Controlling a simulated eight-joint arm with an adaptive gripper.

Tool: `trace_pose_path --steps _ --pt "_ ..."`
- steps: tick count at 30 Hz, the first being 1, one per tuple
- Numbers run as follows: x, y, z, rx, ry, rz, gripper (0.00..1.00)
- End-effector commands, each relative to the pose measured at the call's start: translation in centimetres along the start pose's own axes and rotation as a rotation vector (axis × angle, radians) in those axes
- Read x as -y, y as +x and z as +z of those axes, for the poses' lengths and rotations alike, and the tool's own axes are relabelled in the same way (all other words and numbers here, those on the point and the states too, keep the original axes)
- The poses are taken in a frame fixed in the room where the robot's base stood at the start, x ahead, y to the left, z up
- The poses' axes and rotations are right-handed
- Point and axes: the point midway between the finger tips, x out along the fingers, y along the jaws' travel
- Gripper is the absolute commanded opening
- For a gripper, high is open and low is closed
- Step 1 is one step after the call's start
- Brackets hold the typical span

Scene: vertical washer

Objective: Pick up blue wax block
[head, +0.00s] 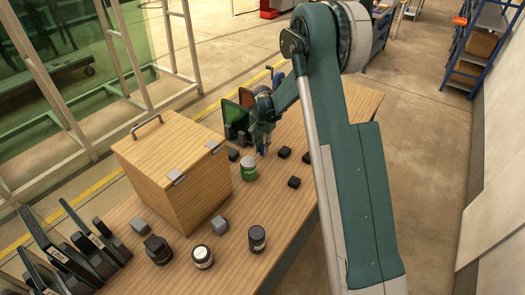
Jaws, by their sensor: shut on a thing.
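My gripper (262,150) points down over the far part of the wooden table, just right of the green can. It is shut on a small blue thing (262,148), which I take for the blue wax block. Only a little blue shows between the fingers, and the fingers hide most of the block. I cannot tell whether it touches the table.
A green can (249,169) stands beside my gripper. Small dark blocks (284,152) lie to the right. A large wooden box (172,160) stands left, with jars (257,239) and grey blocks (219,224) in front. Dark upright panels (238,115) stand behind my gripper.

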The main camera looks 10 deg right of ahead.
Motion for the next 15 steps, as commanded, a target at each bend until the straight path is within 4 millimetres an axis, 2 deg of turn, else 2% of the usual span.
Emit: trace_pose_path --steps 15 --pt "0.0 -7.0 0.0 0.000 0.000 0.000 0.06"
